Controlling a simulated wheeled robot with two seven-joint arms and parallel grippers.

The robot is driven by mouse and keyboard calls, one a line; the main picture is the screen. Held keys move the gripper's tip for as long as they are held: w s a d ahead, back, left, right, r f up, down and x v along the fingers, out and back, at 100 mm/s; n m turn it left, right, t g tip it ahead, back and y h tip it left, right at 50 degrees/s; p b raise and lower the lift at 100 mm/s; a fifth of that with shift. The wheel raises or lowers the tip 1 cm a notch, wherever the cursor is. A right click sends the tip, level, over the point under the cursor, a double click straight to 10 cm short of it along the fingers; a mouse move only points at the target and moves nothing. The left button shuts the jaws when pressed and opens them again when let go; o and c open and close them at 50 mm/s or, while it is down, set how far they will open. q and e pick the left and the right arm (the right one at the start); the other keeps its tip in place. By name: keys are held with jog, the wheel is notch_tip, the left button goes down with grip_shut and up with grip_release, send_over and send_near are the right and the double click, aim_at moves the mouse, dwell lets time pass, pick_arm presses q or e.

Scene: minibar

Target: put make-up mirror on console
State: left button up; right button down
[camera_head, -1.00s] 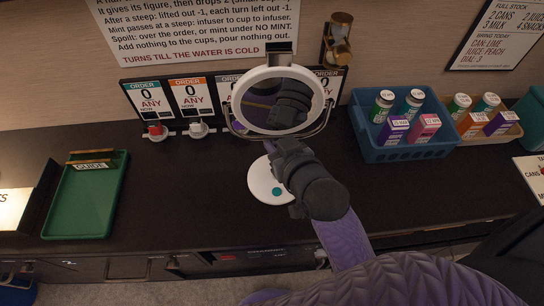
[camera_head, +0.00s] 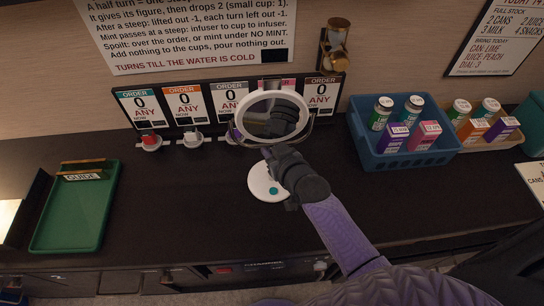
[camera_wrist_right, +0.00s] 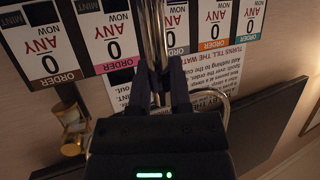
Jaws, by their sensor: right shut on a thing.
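The make-up mirror (camera_head: 299,101) is a round glass in a white ring on a metal yoke, with a white round base (camera_head: 262,190) that bears a teal dot. It is upright over the dark console (camera_head: 180,215). I cannot tell whether its base touches the top. My right gripper (camera_head: 268,152) is shut on the mirror's stem, below the ring. In the right wrist view the metal stem (camera_wrist_right: 153,35) runs between the dark fingers (camera_wrist_right: 160,88). The ring hides part of the order cards behind it. My left gripper is out of view.
A green tray (camera_head: 75,222) lies at the left. A blue crate (camera_head: 405,156) with bottles and boxes stands at the right, beside a tan tray (camera_head: 490,141). Order cards (camera_head: 185,101) and small cups line the back. The console is clear between tray and mirror.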

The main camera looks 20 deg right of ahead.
jog(key=shift+f, duration=0.45)
jog(key=c, duration=0.6)
grip_release()
jog(key=shift+o, duration=0.2)
jog(key=p+v, duration=0.4)
jog(key=v, duration=0.8)
